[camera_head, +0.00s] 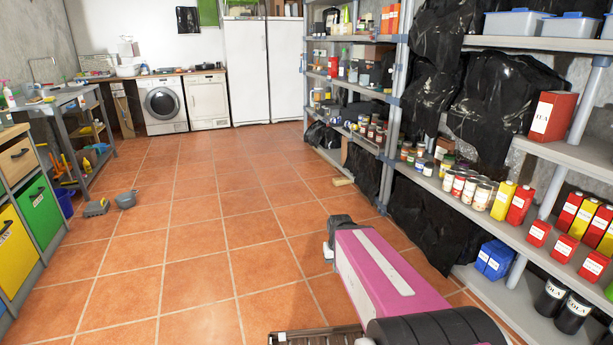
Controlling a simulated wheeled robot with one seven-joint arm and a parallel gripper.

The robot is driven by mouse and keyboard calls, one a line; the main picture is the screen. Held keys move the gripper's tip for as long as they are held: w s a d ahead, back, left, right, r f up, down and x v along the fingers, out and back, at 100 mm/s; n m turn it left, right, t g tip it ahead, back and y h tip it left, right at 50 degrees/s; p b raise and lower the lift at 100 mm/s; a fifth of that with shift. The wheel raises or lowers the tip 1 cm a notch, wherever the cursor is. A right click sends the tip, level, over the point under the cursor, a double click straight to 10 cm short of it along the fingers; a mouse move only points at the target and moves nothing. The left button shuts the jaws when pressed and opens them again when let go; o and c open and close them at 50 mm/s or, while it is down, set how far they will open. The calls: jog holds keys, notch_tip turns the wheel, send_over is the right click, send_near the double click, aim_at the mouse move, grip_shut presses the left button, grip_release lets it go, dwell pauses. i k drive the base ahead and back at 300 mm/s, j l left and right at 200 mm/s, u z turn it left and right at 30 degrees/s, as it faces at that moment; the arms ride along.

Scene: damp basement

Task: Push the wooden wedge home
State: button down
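A small pale wooden piece (342,181), which looks like the wedge, lies on the tiled floor at the foot of the tall back shelf unit. It is small in this view, and I cannot tell whether it touches the shelf or is under any part of it. My pink arm reaches in from the lower right, well in front of the wooden piece and apart from it.
The tall shelf unit (396,75) and a lower loaded shelf (428,184) line the right side. Black plastic (432,222) hangs under the lower shelf. The middle floor is clear.

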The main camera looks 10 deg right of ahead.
aim_at(338, 181)
jog(key=i, duration=3.1)
jog(key=i+j+z, duration=0.1)
jog(key=i, duration=0.55)
jog(key=i+j+z, duration=0.1)
jog(key=i, duration=0.55)
